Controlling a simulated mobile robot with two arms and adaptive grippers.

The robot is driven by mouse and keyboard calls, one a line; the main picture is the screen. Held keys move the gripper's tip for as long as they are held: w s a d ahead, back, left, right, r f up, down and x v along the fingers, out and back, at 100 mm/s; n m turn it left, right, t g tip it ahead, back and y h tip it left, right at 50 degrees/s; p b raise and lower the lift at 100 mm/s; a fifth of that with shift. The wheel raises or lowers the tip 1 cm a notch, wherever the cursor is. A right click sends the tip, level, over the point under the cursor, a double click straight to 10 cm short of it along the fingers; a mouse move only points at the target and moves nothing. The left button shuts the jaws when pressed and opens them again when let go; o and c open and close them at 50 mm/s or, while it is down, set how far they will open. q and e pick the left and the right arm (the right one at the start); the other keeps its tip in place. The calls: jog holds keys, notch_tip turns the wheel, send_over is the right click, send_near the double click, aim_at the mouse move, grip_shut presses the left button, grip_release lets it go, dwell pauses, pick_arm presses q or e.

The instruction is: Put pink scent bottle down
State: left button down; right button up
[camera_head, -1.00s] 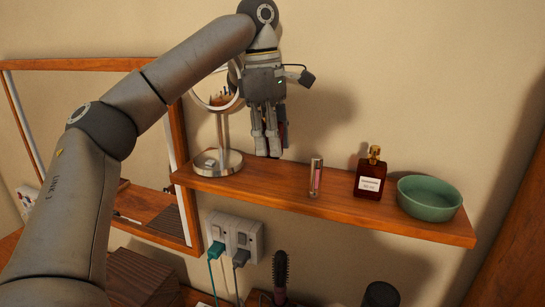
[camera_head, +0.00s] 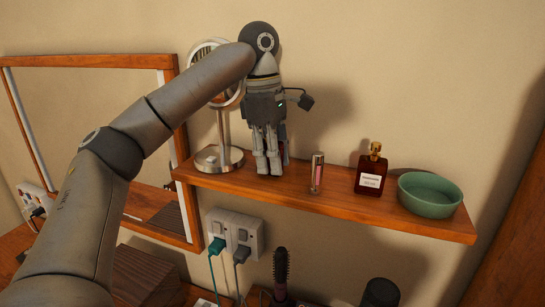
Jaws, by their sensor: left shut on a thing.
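My left gripper (camera_head: 268,168) points straight down at the wooden shelf (camera_head: 345,207), its fingertips at about the shelf's top surface. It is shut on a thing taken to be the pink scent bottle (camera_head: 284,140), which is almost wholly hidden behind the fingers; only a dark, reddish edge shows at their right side. I cannot tell whether its base touches the shelf. My right gripper is not in view.
A round mirror on a metal stand (camera_head: 219,158) is close left of the gripper. To the right stand a slim pink tube (camera_head: 317,175), a dark red bottle (camera_head: 371,172) and a green bowl (camera_head: 430,196). A hairbrush (camera_head: 280,275) is below.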

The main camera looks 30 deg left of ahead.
pick_arm(q)
jog(key=shift+f, duration=0.15)
jog(key=c, duration=1.1)
grip_release()
jog(key=shift+s+a+r, duration=0.1)
jog(key=shift+a+r, duration=0.05)
jog(key=shift+r, duration=1.15)
jog(key=shift+w+a+r, duration=0.1)
jog(key=shift+a+r, duration=0.05)
jog(key=shift+r, duration=1.15)
jog(key=shift+s+a+r, duration=0.1)
jog(key=shift+a+r, duration=0.05)
jog(key=shift+r, duration=1.15)
jog(key=shift+f, duration=0.1)
